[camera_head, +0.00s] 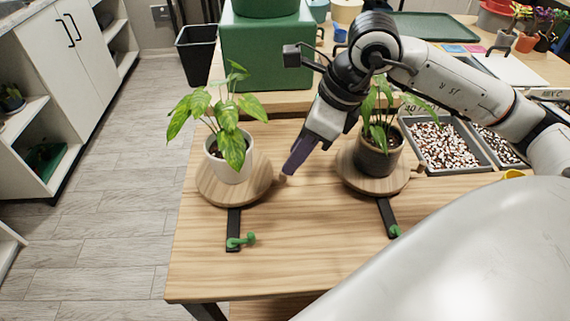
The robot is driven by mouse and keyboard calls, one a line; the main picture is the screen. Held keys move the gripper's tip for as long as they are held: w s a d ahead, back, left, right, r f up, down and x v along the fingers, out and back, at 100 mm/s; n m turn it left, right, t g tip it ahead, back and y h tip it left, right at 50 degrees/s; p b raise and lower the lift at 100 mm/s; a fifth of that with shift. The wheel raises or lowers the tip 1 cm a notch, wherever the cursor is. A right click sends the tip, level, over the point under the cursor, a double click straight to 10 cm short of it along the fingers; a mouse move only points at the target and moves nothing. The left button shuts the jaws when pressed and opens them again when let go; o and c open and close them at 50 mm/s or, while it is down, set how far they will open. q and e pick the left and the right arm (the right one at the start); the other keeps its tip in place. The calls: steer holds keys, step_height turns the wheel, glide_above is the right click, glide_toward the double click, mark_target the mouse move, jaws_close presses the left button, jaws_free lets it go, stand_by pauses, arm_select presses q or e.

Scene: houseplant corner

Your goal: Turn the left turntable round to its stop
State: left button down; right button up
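The left turntable (208,190) is a round wooden disc bearing a white pot (231,165) with a leafy plant. A small wooden knob (284,178) sticks out from its right edge. In front of it, a black bar (234,222) runs toward the table's front and ends at a green peg (240,241). My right gripper (291,168) reaches down from the upper right, its purple fingertips together just above and beside the knob. I cannot tell whether they touch it. No gap shows between the fingers. My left gripper is out of view.
Trays of pebbles (447,146) lie further right. The table's front (260,275) is clear.

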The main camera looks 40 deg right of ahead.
steer(key=x, duration=0.5)
steer(key=shift+w, duration=0.1)
jaws_close()
